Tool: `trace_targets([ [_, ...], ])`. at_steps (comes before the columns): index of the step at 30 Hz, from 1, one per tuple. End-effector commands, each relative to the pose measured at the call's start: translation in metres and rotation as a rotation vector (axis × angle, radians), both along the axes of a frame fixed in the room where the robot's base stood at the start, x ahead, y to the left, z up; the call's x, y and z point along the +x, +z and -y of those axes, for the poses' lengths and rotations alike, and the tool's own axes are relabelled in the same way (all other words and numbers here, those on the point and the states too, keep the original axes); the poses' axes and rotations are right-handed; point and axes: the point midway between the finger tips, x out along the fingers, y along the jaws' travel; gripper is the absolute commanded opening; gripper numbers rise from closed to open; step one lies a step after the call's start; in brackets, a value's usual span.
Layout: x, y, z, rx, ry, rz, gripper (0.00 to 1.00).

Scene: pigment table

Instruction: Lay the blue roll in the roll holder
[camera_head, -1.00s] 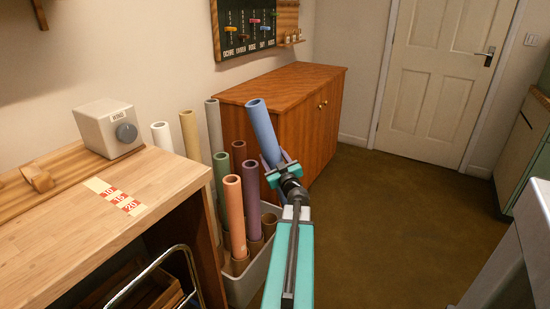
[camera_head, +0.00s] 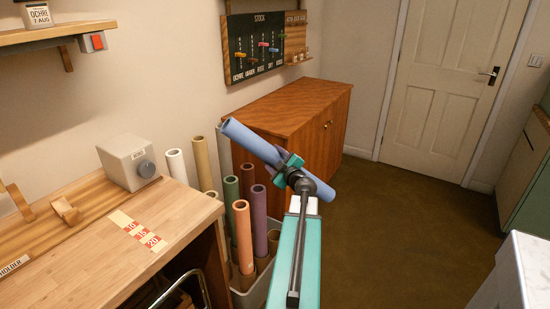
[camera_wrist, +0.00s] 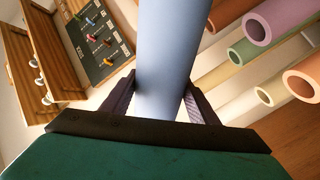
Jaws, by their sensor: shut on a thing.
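My gripper (camera_head: 290,165) is shut on the blue roll (camera_head: 252,142) and holds it in the air in front of the wooden cabinet. The roll is tilted, its open upper end to the left and its lower end to the right. In the wrist view the blue roll (camera_wrist: 168,50) passes between both fingers of my gripper (camera_wrist: 155,98). The roll holder (camera_head: 66,211) shows as wooden cradle pieces on the workbench at the left, partly cut off by the picture edge. A label ending in "HOLDER" is on the bench near it. My gripper is well to the right of it.
A bin (camera_head: 250,291) of several upright coloured rolls stands beside the bench, close to my arm. A grey box with a dial (camera_head: 128,163) sits at the bench's back. Red-and-cream marked strips (camera_head: 138,231) lie on the bench. A shelf (camera_head: 55,35) hangs above.

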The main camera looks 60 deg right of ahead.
Motion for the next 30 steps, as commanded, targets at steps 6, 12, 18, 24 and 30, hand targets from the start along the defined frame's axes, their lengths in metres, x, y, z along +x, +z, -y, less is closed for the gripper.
trace_targets([
  [6, 0.004, 0.037, -0.002, -0.089, 0.031, -0.095, 0.27],
  [12, 0.007, 0.061, -0.003, -0.168, 0.059, -0.177, 0.27],
  [18, 0.009, 0.085, -0.005, -0.244, 0.087, -0.252, 0.27],
  [24, 0.011, 0.108, -0.006, -0.316, 0.113, -0.319, 0.27],
  [30, 0.013, 0.132, -0.007, -0.383, 0.139, -0.377, 0.27],
])
